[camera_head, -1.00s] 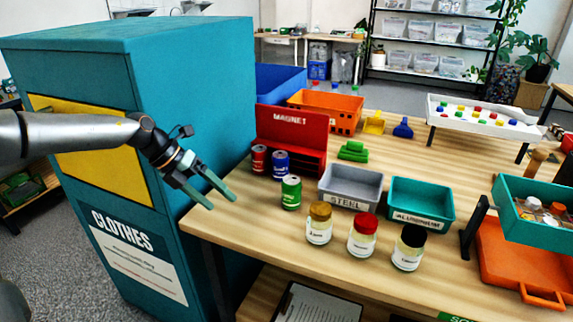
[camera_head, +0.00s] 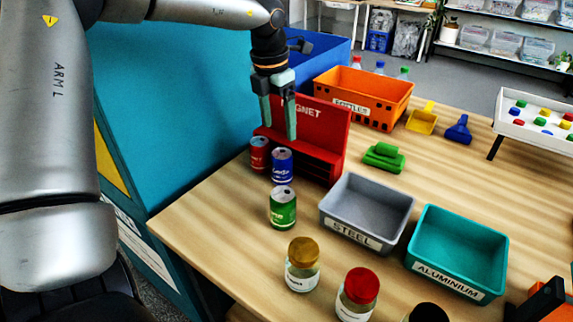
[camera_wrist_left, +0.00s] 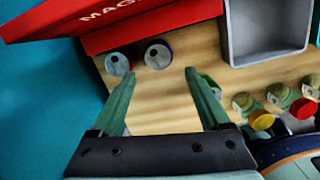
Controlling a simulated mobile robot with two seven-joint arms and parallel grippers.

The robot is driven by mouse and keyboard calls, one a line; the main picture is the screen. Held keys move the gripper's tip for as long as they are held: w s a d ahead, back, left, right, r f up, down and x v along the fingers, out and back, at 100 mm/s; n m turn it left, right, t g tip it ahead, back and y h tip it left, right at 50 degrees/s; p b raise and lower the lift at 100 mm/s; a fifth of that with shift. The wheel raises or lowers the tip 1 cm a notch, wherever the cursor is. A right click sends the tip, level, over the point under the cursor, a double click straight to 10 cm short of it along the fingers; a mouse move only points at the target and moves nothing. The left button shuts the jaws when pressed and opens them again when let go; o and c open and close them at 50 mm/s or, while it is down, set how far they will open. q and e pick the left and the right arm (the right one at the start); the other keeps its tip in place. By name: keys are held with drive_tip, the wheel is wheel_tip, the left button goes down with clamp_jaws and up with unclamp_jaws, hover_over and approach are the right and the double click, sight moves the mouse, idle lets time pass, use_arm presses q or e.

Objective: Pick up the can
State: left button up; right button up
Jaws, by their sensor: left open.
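Three cans stand upright on the wooden table: a red can (camera_head: 259,153), a blue can (camera_head: 281,166) and a green can (camera_head: 283,208) nearer the front. My left gripper (camera_head: 277,127) is open and empty, pointing down above the red and blue cans, in front of the red magnet box. In the left wrist view, the tops of the red can (camera_wrist_left: 118,64) and blue can (camera_wrist_left: 158,54) show just ahead of the open fingertips (camera_wrist_left: 160,76). The green can (camera_wrist_left: 211,86) is partly hidden behind the right-hand finger.
The red magnet box (camera_head: 325,130) stands close behind the cans. A grey steel bin (camera_head: 340,226) and a teal aluminium bin (camera_head: 445,280) are to the right. Jars (camera_head: 302,270) stand in front. The teal clothes container (camera_head: 165,110) rises at the left.

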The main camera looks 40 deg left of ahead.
sight(282, 153)
use_arm(q)
drive_tip(key=f, duration=0.6)
drive_tip(key=w+f, duration=0.1)
drive_tip(key=f, duration=0.2)
drive_tip(key=shift+w+a+f, duration=0.1)
drive_tip(key=shift+f, duration=0.1)
drive_tip(key=shift+c, duration=0.2)
drive_tip(key=c, duration=1)
